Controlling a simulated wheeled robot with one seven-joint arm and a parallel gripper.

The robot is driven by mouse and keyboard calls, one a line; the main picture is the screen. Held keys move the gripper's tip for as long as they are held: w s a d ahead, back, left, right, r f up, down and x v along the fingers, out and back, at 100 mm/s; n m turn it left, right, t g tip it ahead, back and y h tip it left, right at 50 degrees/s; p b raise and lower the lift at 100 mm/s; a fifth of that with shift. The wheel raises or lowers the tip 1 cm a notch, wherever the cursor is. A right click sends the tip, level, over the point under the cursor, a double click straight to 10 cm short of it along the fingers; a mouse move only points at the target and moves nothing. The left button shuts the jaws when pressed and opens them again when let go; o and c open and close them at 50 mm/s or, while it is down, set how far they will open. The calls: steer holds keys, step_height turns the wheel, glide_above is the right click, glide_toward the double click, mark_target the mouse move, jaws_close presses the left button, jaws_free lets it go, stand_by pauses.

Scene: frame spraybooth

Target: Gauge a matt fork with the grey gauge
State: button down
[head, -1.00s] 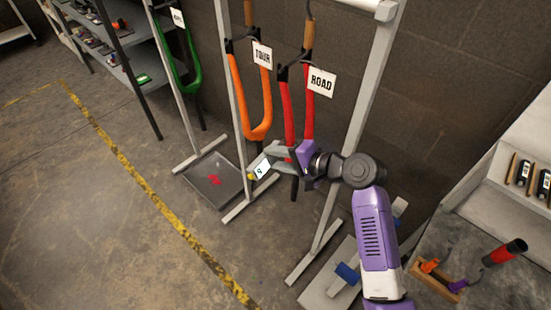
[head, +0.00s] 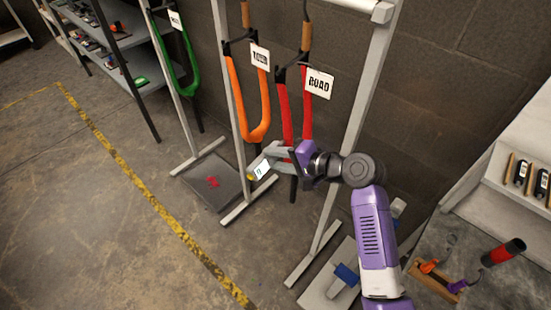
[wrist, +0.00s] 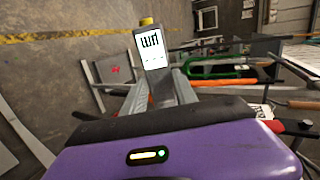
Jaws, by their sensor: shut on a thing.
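My gripper (head: 290,155) is shut on the grey gauge (head: 263,167), held in front of the lower end of the red fork (head: 285,110). The gauge has a lit white screen and a yellow tip; in the wrist view the gauge (wrist: 153,52) stands out beyond the jaws, its screen characters too unclear to read. The red fork hangs under a ROAD tag, the orange fork (head: 238,95) under a TOUR tag, and the green fork (head: 194,72) farther left under a small tag. I cannot tell whether the gauge touches a fork, or which finish is matt.
Pale rack posts (head: 352,110) stand around the forks, with feet on the floor. A dark tray (head: 225,195) with a red mark lies below. A wooden holder (head: 432,281) and a red-and-black cylinder (head: 503,252) are at the right. Floor beyond the yellow line (head: 150,195) is clear.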

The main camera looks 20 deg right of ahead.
steer(key=shift+w+d, duration=0.45)
steer(key=shift+d, duration=0.25)
stand_by(2.0)
steer(key=shift+a, duration=0.1)
stand_by(0.4)
